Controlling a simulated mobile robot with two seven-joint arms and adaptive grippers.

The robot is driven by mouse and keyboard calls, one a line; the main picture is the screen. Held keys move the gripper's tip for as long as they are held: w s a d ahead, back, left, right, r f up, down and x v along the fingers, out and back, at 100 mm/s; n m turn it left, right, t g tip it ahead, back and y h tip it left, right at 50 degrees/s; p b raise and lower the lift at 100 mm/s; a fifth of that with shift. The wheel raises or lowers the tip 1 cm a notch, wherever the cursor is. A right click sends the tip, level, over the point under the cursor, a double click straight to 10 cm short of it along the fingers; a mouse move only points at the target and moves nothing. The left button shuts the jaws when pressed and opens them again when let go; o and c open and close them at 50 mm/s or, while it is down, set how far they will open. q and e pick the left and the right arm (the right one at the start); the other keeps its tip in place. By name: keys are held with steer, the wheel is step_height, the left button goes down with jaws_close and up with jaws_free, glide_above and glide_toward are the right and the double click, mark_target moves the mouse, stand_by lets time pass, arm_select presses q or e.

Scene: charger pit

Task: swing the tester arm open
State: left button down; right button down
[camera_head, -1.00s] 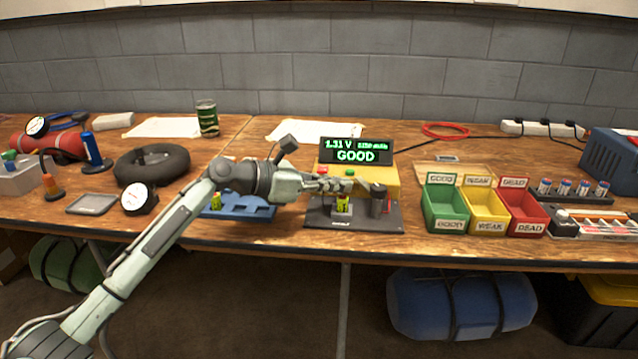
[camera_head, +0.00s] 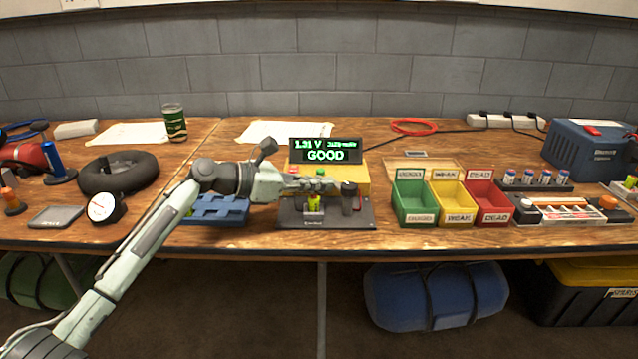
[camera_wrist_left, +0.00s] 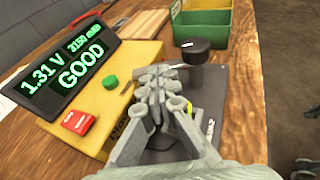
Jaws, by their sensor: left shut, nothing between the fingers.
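The battery tester has a yellow body (camera_head: 348,178), a dark base plate (camera_head: 325,218) and a display (camera_head: 325,151) reading 1.31 V and GOOD. A yellow-green battery (camera_head: 313,204) sits upright on the plate. A dark post with a black knob (camera_head: 349,198) stands at the plate's right; the knob also shows in the left wrist view (camera_wrist_left: 195,45). My left gripper (camera_head: 325,187) is shut and empty above the plate, its fingertips close to the post. I cannot tell whether they touch it. The gripper hides much of the tester arm. My right gripper is out of view.
Green (camera_head: 413,205), yellow (camera_head: 452,207) and red (camera_head: 489,207) bins stand right of the tester. A blue tray (camera_head: 215,210) lies left of it, behind my forearm. A battery rack (camera_head: 538,182) and blue charger (camera_head: 588,150) are farther right. The table's front edge is clear.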

arm_select(q)
steer(key=shift+w+m+g, duration=0.15)
steer(key=shift+m+g, duration=0.15)
steer(key=shift+w+d+g+h, duration=0.1)
steer(key=shift+g+h, duration=0.2)
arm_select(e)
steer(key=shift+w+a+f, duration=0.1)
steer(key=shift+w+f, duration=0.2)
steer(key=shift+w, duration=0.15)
